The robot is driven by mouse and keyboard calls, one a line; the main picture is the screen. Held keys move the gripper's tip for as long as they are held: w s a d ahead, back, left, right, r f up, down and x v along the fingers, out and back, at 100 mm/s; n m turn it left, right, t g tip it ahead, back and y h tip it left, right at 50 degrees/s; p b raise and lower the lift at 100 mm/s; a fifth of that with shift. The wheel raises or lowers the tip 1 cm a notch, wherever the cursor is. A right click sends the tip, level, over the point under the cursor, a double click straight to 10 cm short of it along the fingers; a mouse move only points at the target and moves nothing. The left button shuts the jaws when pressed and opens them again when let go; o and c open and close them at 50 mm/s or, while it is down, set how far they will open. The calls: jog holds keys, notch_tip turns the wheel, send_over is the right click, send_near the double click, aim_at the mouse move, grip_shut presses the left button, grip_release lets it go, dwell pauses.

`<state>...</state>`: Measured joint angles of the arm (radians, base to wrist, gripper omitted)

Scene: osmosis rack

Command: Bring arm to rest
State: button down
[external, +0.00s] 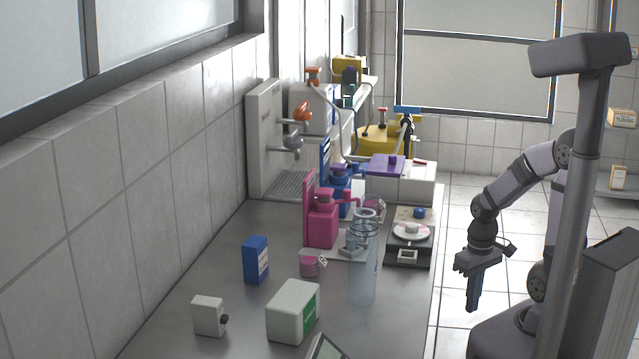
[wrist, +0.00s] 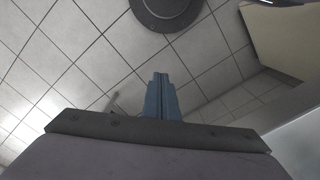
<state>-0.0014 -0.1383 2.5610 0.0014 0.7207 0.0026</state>
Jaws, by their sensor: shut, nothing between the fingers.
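My gripper (external: 473,305) hangs pointing down at the right in the external view, out beyond the right edge of the bench and above the tiled floor. Its blue fingers are together with nothing between them. In the wrist view the closed fingers (wrist: 161,80) show at the middle, over floor tiles. My arm is bent, with its upper links raised at the right of the external view. The gripper touches nothing that I can see.
The grey bench (external: 240,300) holds a tall clear cylinder (external: 364,275), a scale (external: 409,240), a pink dispenser (external: 321,222), a blue box (external: 256,260) and a white-green box (external: 293,312). Free floor (external: 480,205) lies between bench and arm. Shelves with boxes (external: 621,118) stand far right.

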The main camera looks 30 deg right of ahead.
notch_tip(320, 180, up, 14)
jog(key=p, duration=1.2)
jog(key=shift+f, duration=0.25)
dwell(1.1)
